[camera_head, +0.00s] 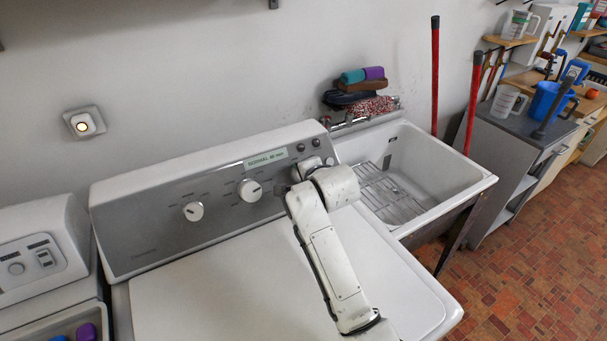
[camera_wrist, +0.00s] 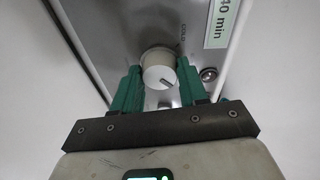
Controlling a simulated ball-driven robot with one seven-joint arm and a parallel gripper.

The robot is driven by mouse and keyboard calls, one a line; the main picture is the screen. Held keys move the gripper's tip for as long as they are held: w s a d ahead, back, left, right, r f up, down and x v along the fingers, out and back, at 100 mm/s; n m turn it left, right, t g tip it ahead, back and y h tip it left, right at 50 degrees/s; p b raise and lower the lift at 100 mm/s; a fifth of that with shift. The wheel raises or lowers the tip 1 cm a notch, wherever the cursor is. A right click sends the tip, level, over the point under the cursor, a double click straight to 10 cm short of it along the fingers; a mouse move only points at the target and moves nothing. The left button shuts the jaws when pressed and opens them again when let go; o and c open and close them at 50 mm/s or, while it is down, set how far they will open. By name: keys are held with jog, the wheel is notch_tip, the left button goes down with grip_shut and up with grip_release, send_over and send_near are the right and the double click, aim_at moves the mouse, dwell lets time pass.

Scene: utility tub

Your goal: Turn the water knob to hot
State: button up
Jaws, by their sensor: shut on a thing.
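The water knob (camera_wrist: 157,66) is a round, pale knob on the washer's grey control panel. In the wrist view it sits between the two green fingers of my gripper (camera_wrist: 160,78), which is shut on it. A dark mark on its face points to the lower right of that view. The word COLD is printed just up and right of the knob; I cannot read a HOT label. In the head view my gripper (camera_head: 290,187) is at the panel's right part, and my arm hides the knob.
The washer (camera_head: 215,290) carries two other white knobs (camera_head: 249,190) (camera_head: 193,211) left of my gripper and a NORMAL 40 min label (camera_head: 265,158) above. A utility tub (camera_head: 440,165) stands to the right. The washer's lid is clear apart from my arm over it.

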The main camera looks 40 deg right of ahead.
dwell(0.3)
jog(key=o, duration=1.1)
jog(key=shift+c, duration=0.2)
jog(key=shift+s, duration=0.1)
jog(key=b+v, duration=0.1)
jog(key=v, duration=0.9)
jog(key=shift+s, duration=0.25)
jog(key=shift+r, duration=0.1)
